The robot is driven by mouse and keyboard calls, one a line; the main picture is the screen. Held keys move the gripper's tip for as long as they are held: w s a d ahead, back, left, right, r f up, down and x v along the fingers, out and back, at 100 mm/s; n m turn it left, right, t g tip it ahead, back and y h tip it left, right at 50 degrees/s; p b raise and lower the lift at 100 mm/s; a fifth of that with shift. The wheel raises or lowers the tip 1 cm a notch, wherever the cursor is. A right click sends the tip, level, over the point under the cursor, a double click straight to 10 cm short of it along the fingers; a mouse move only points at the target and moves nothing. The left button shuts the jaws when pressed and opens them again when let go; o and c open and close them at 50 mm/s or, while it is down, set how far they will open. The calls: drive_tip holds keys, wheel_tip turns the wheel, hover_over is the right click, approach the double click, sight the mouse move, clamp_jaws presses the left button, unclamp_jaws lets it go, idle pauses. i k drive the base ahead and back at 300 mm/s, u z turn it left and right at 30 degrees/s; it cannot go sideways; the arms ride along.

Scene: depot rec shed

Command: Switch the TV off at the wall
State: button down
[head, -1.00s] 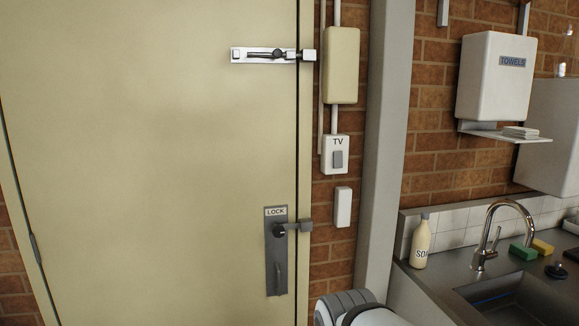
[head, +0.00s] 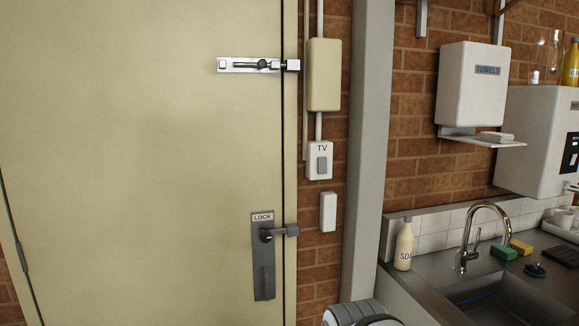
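The TV wall switch (head: 319,160) is a white box with "TV" printed above a grey rocker. It is on the brick wall just right of the cream door, below a cream box (head: 324,75) and above a small plain white box (head: 328,212). Which way the rocker is set is too small to tell. A white and dark rounded part of my own body (head: 355,312) shows at the bottom edge, below the switch and apart from it. My gripper's fingers are not in view.
The closed cream door (head: 130,150) has a bolt (head: 258,65) and a LOCK handle (head: 264,255). A grey post (head: 368,150) stands right of the switch. Farther right are a sink counter (head: 430,275), soap bottle (head: 404,245), tap (head: 466,240) and towel dispenser (head: 471,85).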

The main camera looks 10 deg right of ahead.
sight(321, 162)
drive_tip(key=i, duration=0.9)
drive_tip(key=u, duration=0.05)
